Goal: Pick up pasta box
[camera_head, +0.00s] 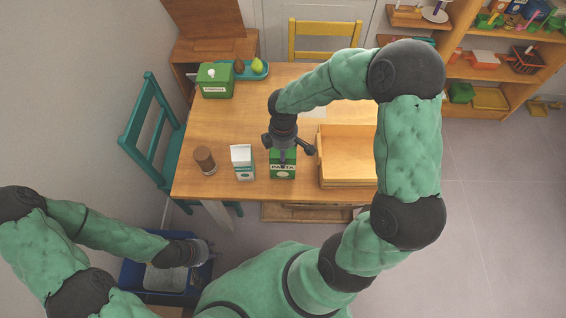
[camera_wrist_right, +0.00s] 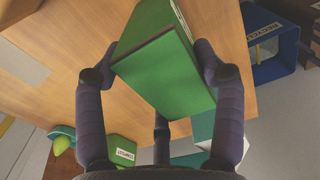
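The green pasta box (camera_head: 283,168), labelled PASTA, stands upright near the table's front edge, between the milk carton and the wooden tray. My right gripper (camera_head: 287,150) is directly above it, pointing down. In the right wrist view the box's green top (camera_wrist_right: 170,75) lies between the spread fingers of my right gripper (camera_wrist_right: 155,70). The fingers look open around the box; whether any finger touches it is hard to tell. The box's lower part is hidden in the wrist view. My left gripper (camera_head: 203,252) is low at the left, over the blue bin; its fingers are unclear.
The white-and-teal carton (camera_head: 242,162) stands close left of the box, with a brown jar (camera_head: 205,160) beyond it. The wooden tray (camera_head: 347,181) is close on the right.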

